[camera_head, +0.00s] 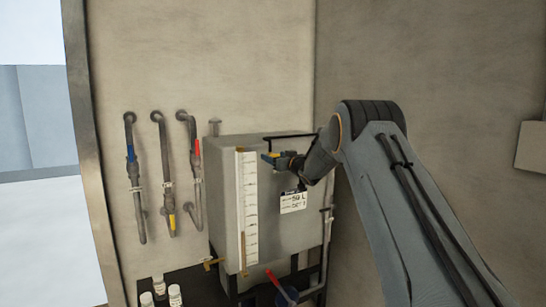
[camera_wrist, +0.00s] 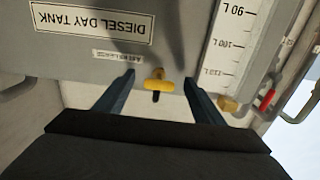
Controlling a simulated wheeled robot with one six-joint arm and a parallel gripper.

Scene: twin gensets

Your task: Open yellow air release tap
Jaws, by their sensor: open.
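The yellow tap (camera_wrist: 157,80) sits by the edge of the grey diesel day tank (camera_wrist: 100,58), with a dark stub under its handle in the wrist view. My gripper (camera_wrist: 158,87) is open, with one dark blue finger on each side of the tap. The fingers look apart from it; the depth gap is hard to tell. In the head view my gripper (camera_head: 272,158) is at the upper front of the tank (camera_head: 290,230), and a small yellow patch shows there. I cannot tell there whether that patch is the tap.
A white litre scale (camera_head: 248,205) runs down the tank's front; it also shows in the wrist view (camera_wrist: 232,40), beside a brass fitting (camera_wrist: 228,103). Pipes with blue, yellow and red handles (camera_head: 172,222) hang on the wall left. A red-handled valve (camera_head: 272,276) and white bottles (camera_head: 174,294) are below.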

